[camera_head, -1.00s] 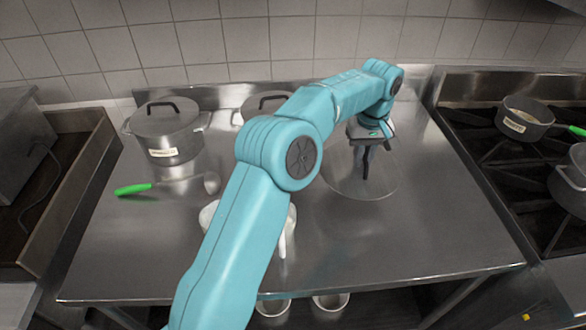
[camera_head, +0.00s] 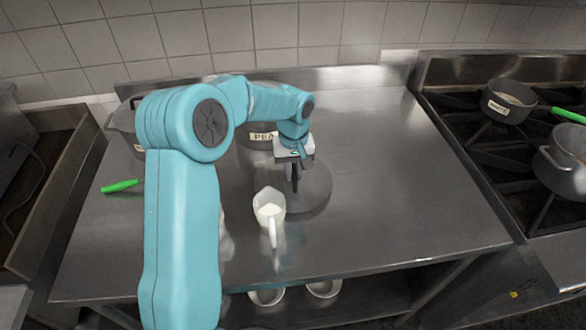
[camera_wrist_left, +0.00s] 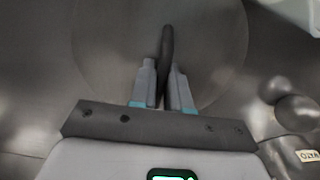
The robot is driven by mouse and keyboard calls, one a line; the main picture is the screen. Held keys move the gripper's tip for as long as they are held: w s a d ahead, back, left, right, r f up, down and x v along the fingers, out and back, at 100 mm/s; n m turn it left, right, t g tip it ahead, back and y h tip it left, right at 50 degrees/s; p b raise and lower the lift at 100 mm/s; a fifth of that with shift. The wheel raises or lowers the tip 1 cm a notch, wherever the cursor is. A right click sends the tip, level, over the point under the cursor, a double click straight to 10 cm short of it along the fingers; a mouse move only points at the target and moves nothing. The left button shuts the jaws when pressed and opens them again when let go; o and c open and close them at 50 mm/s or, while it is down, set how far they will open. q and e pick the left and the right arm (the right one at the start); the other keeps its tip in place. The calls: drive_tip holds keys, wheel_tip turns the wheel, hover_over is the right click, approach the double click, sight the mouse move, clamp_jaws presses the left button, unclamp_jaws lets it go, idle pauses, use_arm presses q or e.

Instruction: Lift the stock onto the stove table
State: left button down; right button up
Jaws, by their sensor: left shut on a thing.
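My left gripper (camera_head: 294,176) is shut on the upright black handle of a round grey lid (camera_head: 318,190). The lid is over the middle of the steel table (camera_head: 400,180); I cannot tell whether it touches the tabletop. In the left wrist view the gripper (camera_wrist_left: 163,66) has the dark handle between its fingers, with the lid (camera_wrist_left: 215,60) beyond. A grey pot labelled "PEA…" (camera_head: 256,137) stands behind the gripper, partly hidden by my arm. Another grey pot (camera_head: 122,118) at the left is mostly hidden. I cannot tell which pot holds the stock. My right gripper is out of view.
A white jug (camera_head: 270,206) stands close in front of the lid. A green-handled utensil (camera_head: 120,186) lies at left. The stove (camera_head: 500,150) at right carries a labelled saucepan (camera_head: 508,98) and another pot (camera_head: 562,165). The table's right half is clear.

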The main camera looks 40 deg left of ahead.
use_arm(q)
drive_tip(key=shift+w+f, duration=0.1)
drive_tip(key=shift+w, duration=0.05)
drive_tip(key=shift+f, duration=0.1)
drive_tip(key=c, duration=1.5)
unclamp_jaws()
drive_tip(key=shift+f, duration=0.1)
drive_tip(key=o, duration=0.4)
